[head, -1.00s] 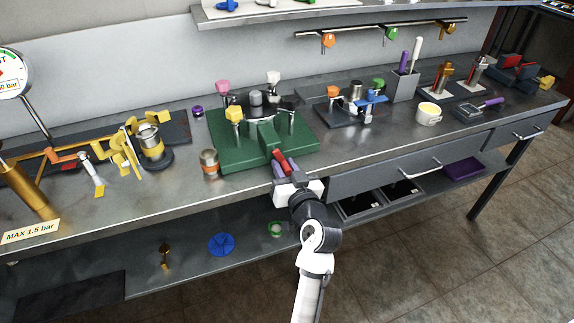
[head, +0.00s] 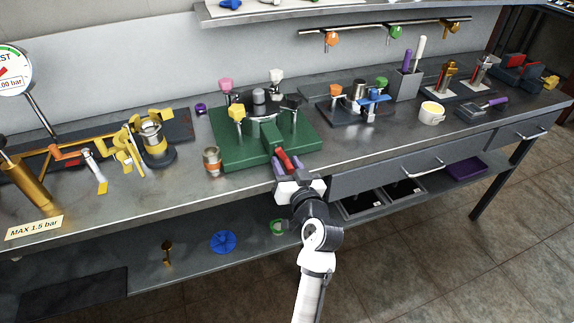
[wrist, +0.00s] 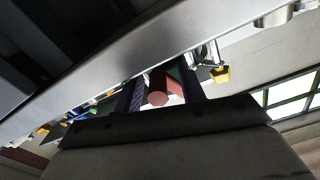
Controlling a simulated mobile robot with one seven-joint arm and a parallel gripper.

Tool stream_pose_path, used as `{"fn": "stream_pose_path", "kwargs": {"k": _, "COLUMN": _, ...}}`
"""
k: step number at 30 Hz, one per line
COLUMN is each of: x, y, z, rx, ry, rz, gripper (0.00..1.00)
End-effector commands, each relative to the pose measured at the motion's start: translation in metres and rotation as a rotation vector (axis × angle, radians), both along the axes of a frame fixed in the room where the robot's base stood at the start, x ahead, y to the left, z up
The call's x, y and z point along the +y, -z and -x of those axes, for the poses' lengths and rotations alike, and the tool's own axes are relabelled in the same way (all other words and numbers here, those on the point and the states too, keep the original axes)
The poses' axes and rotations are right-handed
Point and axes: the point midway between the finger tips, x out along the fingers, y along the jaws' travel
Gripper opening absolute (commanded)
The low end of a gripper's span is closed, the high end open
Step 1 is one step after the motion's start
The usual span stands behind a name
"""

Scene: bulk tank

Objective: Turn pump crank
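A red handle (head: 287,160) sticks out at the front edge of a green base (head: 232,152) on the bench; I cannot tell for sure whether it is the pump crank. My gripper (head: 286,166) is at the bench's front edge, with its purple fingers at this handle. In the wrist view the round end of the red handle (wrist: 158,97) shows between the two fingers of my gripper (wrist: 163,92). Whether the fingers press on it cannot be told. A brass cylinder (head: 25,183) with linked levers stands at the far left beside a dial gauge (head: 12,72).
A small metal cup (head: 212,161) stands just left of the green base. Clamps and a white mug (head: 431,113) are to the right. Drawers with handles (head: 423,168) hang under the bench right of my arm. A lower shelf holds a blue disc (head: 223,242).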

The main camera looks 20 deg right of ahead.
Motion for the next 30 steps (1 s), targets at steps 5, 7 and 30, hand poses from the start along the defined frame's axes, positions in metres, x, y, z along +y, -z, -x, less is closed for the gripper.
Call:
{"fn": "stream_pose_path", "kwargs": {"k": 5, "x": 0.0, "y": 0.003, "z": 0.004, "rx": 0.003, "ry": -0.001, "rz": 0.0, "gripper": 0.4}}
{"fn": "stream_pose_path", "kwargs": {"k": 7, "x": 0.0, "y": 0.004, "z": 0.012, "rx": 0.003, "ry": 0.0, "rz": 0.0, "gripper": 0.4}}
{"fn": "stream_pose_path", "kwargs": {"k": 30, "x": -0.004, "y": 0.001, "z": 0.121, "rx": 0.0, "ry": 0.001, "rz": 0.0, "gripper": 0.4}}
